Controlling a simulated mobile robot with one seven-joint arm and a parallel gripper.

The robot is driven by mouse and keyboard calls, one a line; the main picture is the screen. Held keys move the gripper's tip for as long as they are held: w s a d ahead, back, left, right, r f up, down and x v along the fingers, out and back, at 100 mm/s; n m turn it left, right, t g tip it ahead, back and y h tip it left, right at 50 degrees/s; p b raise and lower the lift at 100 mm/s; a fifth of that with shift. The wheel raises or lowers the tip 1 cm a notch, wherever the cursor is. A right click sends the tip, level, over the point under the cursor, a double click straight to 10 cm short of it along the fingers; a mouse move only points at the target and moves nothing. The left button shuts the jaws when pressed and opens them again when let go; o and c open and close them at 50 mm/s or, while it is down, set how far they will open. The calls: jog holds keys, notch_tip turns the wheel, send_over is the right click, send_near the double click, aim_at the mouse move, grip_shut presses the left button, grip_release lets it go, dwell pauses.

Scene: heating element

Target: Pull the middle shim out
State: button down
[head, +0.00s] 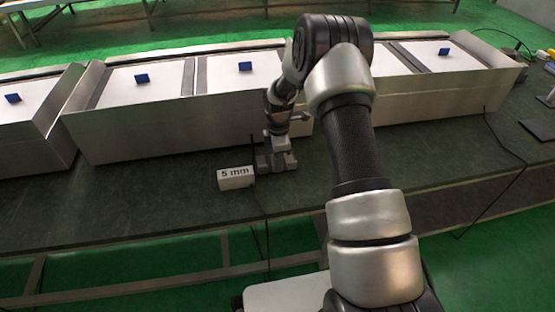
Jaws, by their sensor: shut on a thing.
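A pale block-like shim marked "5 mm" (236,178) sits in front of the long metal housing, low over the dark worktop. Its labelled face is toward me. My gripper (258,164) is at the shim's right end and is shut on it. My fingers and wrist hide that end of the shim, so the exact grip is hard to see. I cannot tell whether the shim touches the worktop. No other shim can be made out; my arm covers part of the housing to the right.
Long metal housings (160,137) with white panels and small blue tabs (245,66) run along the back of the dark worktop (120,205). Thin black cables hang over the front edge near the shim and at the right. The worktop left of the shim is clear.

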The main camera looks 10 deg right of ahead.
jog(key=c, duration=1.9)
grip_release()
jog(key=shift+s, duration=0.3)
jog(key=shift+o, duration=0.2)
jog(key=shift+w, duration=0.1)
jog(key=shift+r, duration=0.15)
notch_tip(320, 180, up, 17)
jog(key=p, duration=0.3)
jog(key=shift+r, duration=0.2)
